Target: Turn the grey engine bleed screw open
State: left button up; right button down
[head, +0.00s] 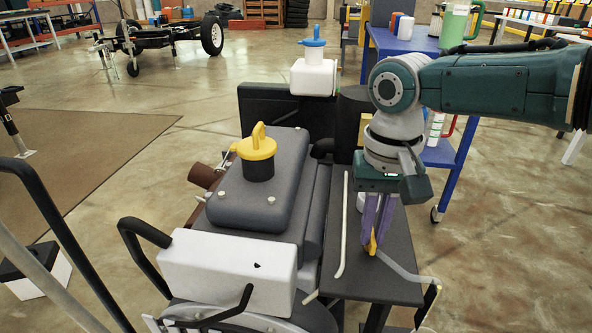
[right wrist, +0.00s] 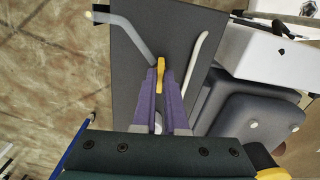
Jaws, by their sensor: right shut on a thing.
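My right gripper (head: 372,240) reaches down over the dark flat plate (head: 380,285) to the right of the engine (head: 255,185). Its purple fingers are shut on a small upright yellow piece, which shows at the fingertips in the right wrist view (right wrist: 160,72). A bent grey rod (head: 405,270) lies beside the fingertips and runs toward the plate's corner. A pale round part (head: 360,201) shows beside the fingers, partly hidden by them. I cannot make out for sure which part is the grey bleed screw. My left gripper is not in view.
A yellow-handled cap (head: 258,142) tops the engine, with a white blue-capped reservoir (head: 313,72) behind. A white box (head: 228,272) is in front. A blue cart (head: 440,153) stands behind my right arm.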

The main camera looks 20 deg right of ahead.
jog(key=n+p, duration=0.1)
jog(key=n, duration=0.6)
jog(key=shift+n+p, duration=0.35)
jog(key=shift+n, duration=0.05)
jog(key=n, duration=0.9)
jog(key=shift+n, duration=0.3)
jog(key=c, duration=1)
grip_release()
jog(key=shift+o, duration=0.2)
